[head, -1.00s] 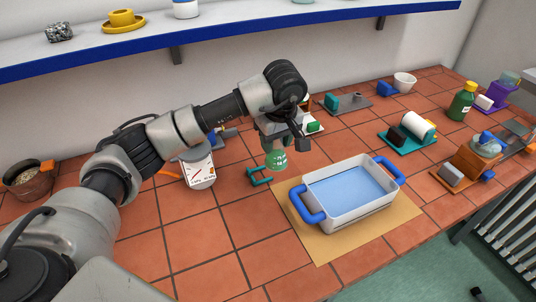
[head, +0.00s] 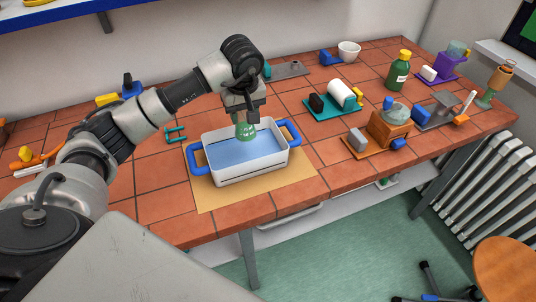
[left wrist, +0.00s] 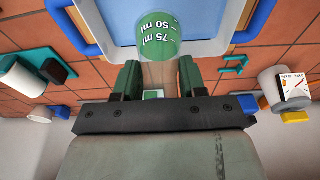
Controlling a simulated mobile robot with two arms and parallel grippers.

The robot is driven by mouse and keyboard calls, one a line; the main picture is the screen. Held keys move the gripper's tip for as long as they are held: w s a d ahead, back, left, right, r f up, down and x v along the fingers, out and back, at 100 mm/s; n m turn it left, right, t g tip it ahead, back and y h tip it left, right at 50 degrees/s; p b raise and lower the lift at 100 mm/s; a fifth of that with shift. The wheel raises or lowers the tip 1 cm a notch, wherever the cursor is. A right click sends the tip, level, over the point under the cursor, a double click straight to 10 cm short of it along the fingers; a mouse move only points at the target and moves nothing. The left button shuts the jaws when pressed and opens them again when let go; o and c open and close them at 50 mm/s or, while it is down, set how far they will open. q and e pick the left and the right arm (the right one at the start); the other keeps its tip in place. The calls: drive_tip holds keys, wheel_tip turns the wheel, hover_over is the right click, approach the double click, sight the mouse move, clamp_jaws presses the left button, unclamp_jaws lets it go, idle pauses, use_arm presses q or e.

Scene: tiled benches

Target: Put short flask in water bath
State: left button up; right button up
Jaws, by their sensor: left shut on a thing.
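The water bath (head: 252,170) is a white tub with blue handles at both ends and pale blue water inside. It stands on a tan mat (head: 213,200) on the tiled bench. My left gripper (head: 244,116) is shut on the short flask (head: 246,132), green with white volume marks. The flask hangs over the bath towards its back side; I cannot tell whether its bottom touches the water. In the left wrist view, the flask (left wrist: 160,36) shows beyond the two fingers (left wrist: 158,80), with the bath behind it. My right gripper is not in view.
A small teal rack (head: 176,134) stands left of the bath. To the right are a teal tray (head: 332,109) with a white roll, a wooden block (head: 389,128) and a green bottle (head: 398,72). The bench's front edge lies close before the mat.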

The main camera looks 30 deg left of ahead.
sight(241, 128)
use_arm(q)
drive_tip(key=f, duration=0.2)
drive_tip(key=a+f+p, duration=0.1)
drive_tip(key=f, duration=0.1)
drive_tip(key=shift+s+f, duration=0.15)
drive_tip(key=shift+f, duration=0.6)
drive_tip(key=f, duration=0.1)
drive_tip(key=f+p, duration=0.1)
drive_tip(key=f, duration=0.1)
drive_tip(key=shift+d+f+p, duration=0.2)
drive_tip(key=shift+f+p, duration=0.1)
drive_tip(key=shift+f, duration=0.35)
drive_tip(key=o, duration=0.8)
drive_tip(key=shift+o, duration=0.9)
drive_tip(key=shift+r, duration=0.35)
drive_tip(key=r+b, duration=0.1)
drive_tip(key=r, duration=0.2)
drive_tip(key=r+b, duration=0.1)
drive_tip(key=r, duration=0.3)
drive_tip(key=s+d+r+b, duration=0.1)
drive_tip(key=r, duration=0.2)
drive_tip(key=shift+d+r+b, duration=0.1)
drive_tip(key=shift+r+b, duration=0.05)
drive_tip(key=shift+b, duration=0.15)
drive_tip(key=shift+r, duration=0.65)
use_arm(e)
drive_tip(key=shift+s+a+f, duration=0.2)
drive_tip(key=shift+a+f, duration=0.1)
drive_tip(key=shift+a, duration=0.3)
